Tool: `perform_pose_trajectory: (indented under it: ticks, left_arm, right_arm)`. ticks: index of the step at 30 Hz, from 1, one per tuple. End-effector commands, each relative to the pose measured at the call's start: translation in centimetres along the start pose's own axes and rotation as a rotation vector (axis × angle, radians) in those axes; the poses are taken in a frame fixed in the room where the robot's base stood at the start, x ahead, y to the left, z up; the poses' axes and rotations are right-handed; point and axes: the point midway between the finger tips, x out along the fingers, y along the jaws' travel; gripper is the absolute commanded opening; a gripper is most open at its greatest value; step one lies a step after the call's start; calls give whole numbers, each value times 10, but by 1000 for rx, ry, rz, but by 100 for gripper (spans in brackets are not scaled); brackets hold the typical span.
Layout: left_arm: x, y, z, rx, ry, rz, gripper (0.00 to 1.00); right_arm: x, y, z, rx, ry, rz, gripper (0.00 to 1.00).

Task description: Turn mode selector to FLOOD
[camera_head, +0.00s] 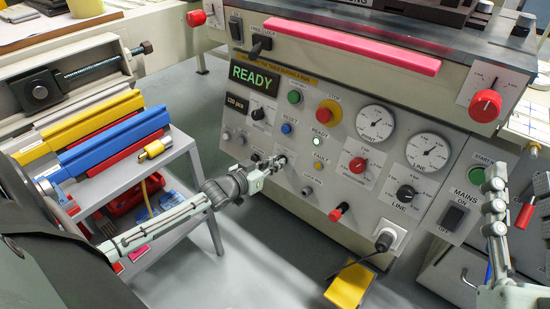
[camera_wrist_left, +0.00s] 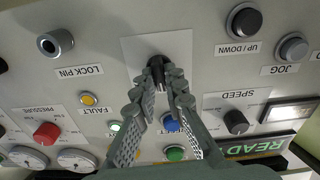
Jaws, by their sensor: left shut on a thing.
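The mode selector, a small dark knob on a light plate, sits on the grey control panel. In the left wrist view the knob (camera_wrist_left: 157,64) is between the fingertips of my left gripper (camera_wrist_left: 165,80), which is shut on it. In the head view my left gripper (camera_head: 272,163) reaches the panel below the blue button and covers most of the knob. The selector's position labels are hidden or too small to read. My right gripper (camera_head: 495,190) is at the right, in front of the panel near the mains switch, touching nothing I can see.
Around the knob are the SPEED knob (camera_wrist_left: 236,122), the blue RESET button (camera_head: 286,128), the FAULT lamp (camera_head: 317,168) and the LOCK PIN (camera_wrist_left: 55,42). The display (camera_head: 254,77) reads READY. A cart (camera_head: 178,190) with coloured bars stands left. A yellow pedal (camera_head: 350,286) is below.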

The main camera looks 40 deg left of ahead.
Motion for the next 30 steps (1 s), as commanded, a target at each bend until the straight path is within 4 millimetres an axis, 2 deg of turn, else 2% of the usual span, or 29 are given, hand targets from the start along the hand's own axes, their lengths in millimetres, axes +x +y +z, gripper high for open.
perform_pose_trajectory:
  ticks: [10,23,24,28,30]
  left_arm:
    - [0,0,-1,98,2,4,0]
    - [0,0,-1,105,3,4,0]
    - [0,0,-1,105,3,4,16]
    - [0,0,-1,105,2,4,32]
    - [0,0,0,105,2,4,32]
  right_arm:
    - [-3,8,31,-20,-168,12,40]
    - [-4,9,35,-23,-184,14,40]
    - [-4,9,34,-23,-184,14,40]
    - [-4,9,34,-23,-183,14,40]
    - [-4,9,34,-23,-183,14,40]
